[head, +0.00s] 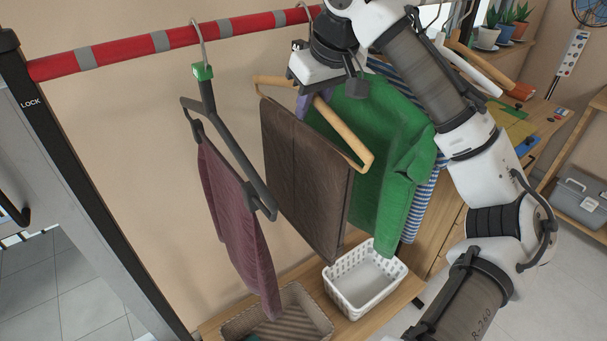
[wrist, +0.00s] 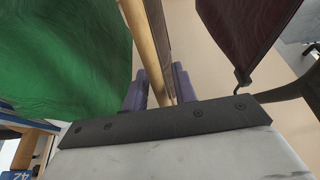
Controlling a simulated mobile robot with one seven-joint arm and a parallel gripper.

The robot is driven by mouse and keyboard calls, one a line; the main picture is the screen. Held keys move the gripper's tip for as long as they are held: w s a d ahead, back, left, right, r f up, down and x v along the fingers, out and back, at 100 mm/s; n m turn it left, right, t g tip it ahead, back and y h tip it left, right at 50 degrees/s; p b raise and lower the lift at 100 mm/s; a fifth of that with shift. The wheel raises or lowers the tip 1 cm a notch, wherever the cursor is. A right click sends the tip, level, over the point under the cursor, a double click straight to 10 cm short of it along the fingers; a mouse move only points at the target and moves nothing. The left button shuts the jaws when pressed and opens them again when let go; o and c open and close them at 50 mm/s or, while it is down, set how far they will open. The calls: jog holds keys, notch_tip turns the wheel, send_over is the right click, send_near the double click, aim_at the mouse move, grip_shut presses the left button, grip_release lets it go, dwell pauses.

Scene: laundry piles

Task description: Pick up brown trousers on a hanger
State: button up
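The brown trousers (head: 300,175) hang folded over a light wooden hanger (head: 345,136), between a maroon garment and a green one. My gripper (head: 304,102) is at the upper part of this hanger, and its body hides the hanger's hook and neck. In the wrist view the wooden hanger (wrist: 147,38) runs down between the two purple fingers of my gripper (wrist: 158,92), one on each side. The fingers stand close to the wood. I cannot tell whether they press on it. A thin edge of the trousers (wrist: 166,38) shows beside the hanger.
A maroon garment (head: 235,210) hangs on a dark hanger to the left. A green top (head: 390,150) and striped clothing hang close on the right. The red rail (head: 130,49) runs above. A white basket (head: 364,300) and a brown basket (head: 300,312) stand below.

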grip_shut()
jog(key=shift+r, duration=0.1)
dwell(1.1)
